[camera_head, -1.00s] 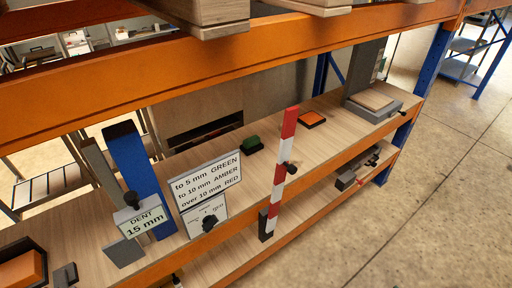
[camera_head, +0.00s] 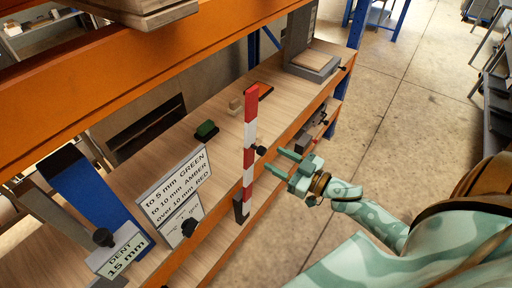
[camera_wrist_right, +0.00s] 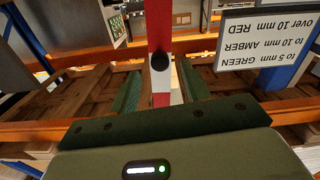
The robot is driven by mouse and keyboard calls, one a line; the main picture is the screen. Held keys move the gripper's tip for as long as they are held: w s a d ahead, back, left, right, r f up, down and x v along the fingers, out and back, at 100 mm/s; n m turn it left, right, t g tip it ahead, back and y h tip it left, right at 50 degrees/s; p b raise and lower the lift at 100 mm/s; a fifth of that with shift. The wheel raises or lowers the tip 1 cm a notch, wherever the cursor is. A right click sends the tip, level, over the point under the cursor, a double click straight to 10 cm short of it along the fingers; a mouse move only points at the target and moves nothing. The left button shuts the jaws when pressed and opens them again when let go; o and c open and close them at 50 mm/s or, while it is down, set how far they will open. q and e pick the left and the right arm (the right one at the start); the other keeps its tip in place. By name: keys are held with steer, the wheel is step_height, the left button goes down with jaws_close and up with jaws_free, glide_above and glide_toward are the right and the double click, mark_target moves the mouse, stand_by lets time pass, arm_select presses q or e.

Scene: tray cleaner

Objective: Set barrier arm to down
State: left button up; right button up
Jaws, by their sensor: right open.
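The barrier arm (camera_head: 250,133), a red and white striped bar, stands nearly upright at the shelf's front edge, its lower end in a dark bracket (camera_head: 240,209). A black knob (camera_head: 261,150) sticks out from its middle. My right gripper (camera_head: 274,160) is open and empty, just right of the knob, its fingers pointing at it. In the right wrist view the barrier arm (camera_wrist_right: 159,25) and knob (camera_wrist_right: 159,62) show ahead, in line with the gap between the green fingers (camera_wrist_right: 160,92). I see no contact. My left gripper is out of view.
An orange shelf beam (camera_head: 150,65) runs overhead. Open floor lies right.

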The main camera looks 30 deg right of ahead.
mark_target(265, 153)
steer(key=x, duration=0.7)
steer(key=shift+w+a, duration=0.1)
steer(key=shift+w, duration=0.25)
